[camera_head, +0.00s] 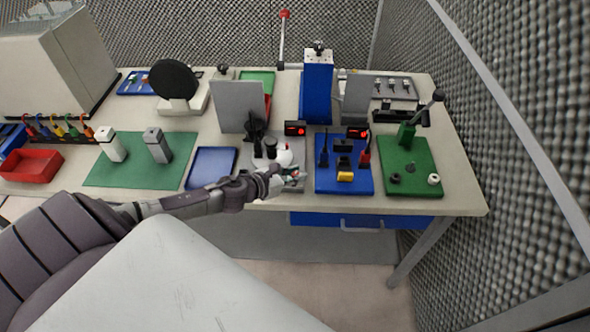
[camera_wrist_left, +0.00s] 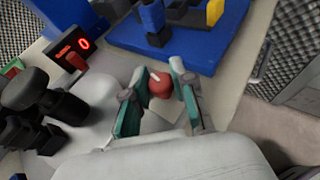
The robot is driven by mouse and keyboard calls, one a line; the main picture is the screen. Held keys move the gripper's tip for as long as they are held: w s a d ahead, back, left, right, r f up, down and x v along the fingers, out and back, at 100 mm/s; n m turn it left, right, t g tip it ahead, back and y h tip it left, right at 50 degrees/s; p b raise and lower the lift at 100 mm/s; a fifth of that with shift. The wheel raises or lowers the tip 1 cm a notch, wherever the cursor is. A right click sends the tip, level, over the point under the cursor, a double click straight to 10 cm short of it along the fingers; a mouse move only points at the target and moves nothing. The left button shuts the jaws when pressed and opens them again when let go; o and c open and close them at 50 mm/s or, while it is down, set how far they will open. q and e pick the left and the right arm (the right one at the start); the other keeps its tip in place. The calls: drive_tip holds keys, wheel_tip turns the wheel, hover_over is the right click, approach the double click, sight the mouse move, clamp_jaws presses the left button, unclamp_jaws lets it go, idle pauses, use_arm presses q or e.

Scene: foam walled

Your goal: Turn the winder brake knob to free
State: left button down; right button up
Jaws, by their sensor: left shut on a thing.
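The winder station stands on a grey plate (camera_head: 298,150) at the front of the bench, with black parts and a white rounded part. In the left wrist view a round red knob (camera_wrist_left: 160,84) with a small white mark on top sits between the fingers; I take it as the brake knob. My left gripper (camera_head: 284,179) reaches the front of this station, and it also shows in the left wrist view (camera_wrist_left: 158,95) with teal-padded fingers shut on the red knob. In the head view the gripper mostly hides the knob. My right gripper is in neither view.
A small display (camera_wrist_left: 71,54) with a red digit stands beside black winder parts (camera_wrist_left: 45,110). A blue board (camera_head: 342,186) with plugs lies just right of the station, a blue tray (camera_head: 212,168) to its left. A green board (camera_head: 410,165) with a lever is farther right.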

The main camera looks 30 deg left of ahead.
use_arm(q)
drive_tip(key=n+y+p, duration=0.1)
drive_tip(key=n+y, duration=0.1)
drive_tip(key=n+y+p, duration=0.1)
drive_tip(key=y, duration=0.1)
drive_tip(key=shift+d+r+n+t+p, duration=0.2)
drive_tip(key=shift+n+t+p, duration=0.1)
drive_tip(key=shift+n, duration=0.1)
drive_tip(key=n+y+p, duration=0.1)
drive_tip(key=n+y, duration=0.1)
drive_tip(key=y, duration=0.1)
drive_tip(key=shift+f+n+g+y, duration=0.1)
drive_tip(key=shift+n+g+y, duration=0.2)
drive_tip(key=shift+n+g, duration=0.1)
drive_tip(key=n+g+y+p, duration=0.1)
drive_tip(key=n+y, duration=0.2)
drive_tip(key=shift+y, duration=0.3)
drive_tip(key=shift+f+n+g+y+p, duration=0.1)
drive_tip(key=shift+n+g+y+p, duration=0.25)
drive_tip(key=shift+n+g+y, duration=0.85)
drive_tip(key=shift+a, duration=0.1)
drive_tip(key=c, duration=0.9)
unclamp_jaws()
drive_tip(key=shift+c, duration=0.2)
